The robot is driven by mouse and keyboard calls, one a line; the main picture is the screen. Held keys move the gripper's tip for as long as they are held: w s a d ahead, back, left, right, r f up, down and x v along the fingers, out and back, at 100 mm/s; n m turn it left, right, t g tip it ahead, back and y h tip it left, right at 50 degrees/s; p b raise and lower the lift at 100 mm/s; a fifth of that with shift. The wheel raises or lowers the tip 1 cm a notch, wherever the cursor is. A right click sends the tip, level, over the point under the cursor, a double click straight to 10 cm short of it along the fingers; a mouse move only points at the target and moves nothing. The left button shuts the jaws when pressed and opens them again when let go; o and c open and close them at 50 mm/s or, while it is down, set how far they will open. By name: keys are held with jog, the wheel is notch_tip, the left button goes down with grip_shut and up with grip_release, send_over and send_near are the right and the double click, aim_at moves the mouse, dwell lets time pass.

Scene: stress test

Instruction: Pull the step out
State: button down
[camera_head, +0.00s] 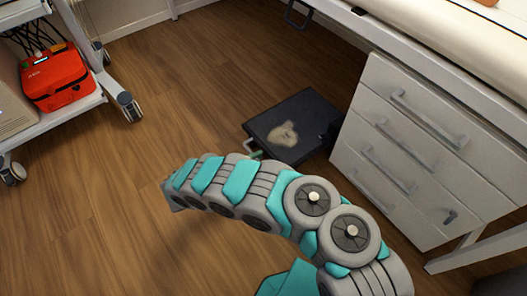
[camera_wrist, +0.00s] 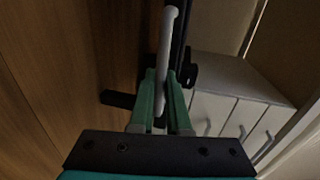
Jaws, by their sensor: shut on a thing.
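The step (camera_head: 310,108) is a low, dark, flat platform on the wood floor, with a pale worn patch on top. It lies beside the white drawer unit, and a pale bar handle (camera_head: 246,134) runs along its left edge. My gripper (camera_head: 255,153) reaches that edge, mostly hidden behind my arm. In the wrist view, the green fingers of my gripper (camera_wrist: 161,78) are on either side of the pale handle bar (camera_wrist: 169,35) and shut on it. The step's surface is hard to make out in the dark wrist view.
The white drawer unit (camera_head: 372,112) stands close to the right of the step, under a bed (camera_head: 440,35). A wheeled cart (camera_head: 75,113) with a red case (camera_head: 55,78) stands at the left. Wood floor (camera_head: 100,200) left of the step is clear.

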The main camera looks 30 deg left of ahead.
jog(key=shift+s+a+f, duration=0.1)
jog(key=shift+s+a, duration=0.1)
jog(key=shift+s, duration=0.3)
jog(key=shift+s+a, duration=0.15)
jog(key=shift+s, duration=0.3)
jog(key=c, duration=0.9)
grip_release()
jog(key=v, duration=0.7)
jog(key=shift+s+a+p, duration=0.2)
jog(key=shift+s+p, duration=0.1)
jog(key=shift+s, duration=0.05)
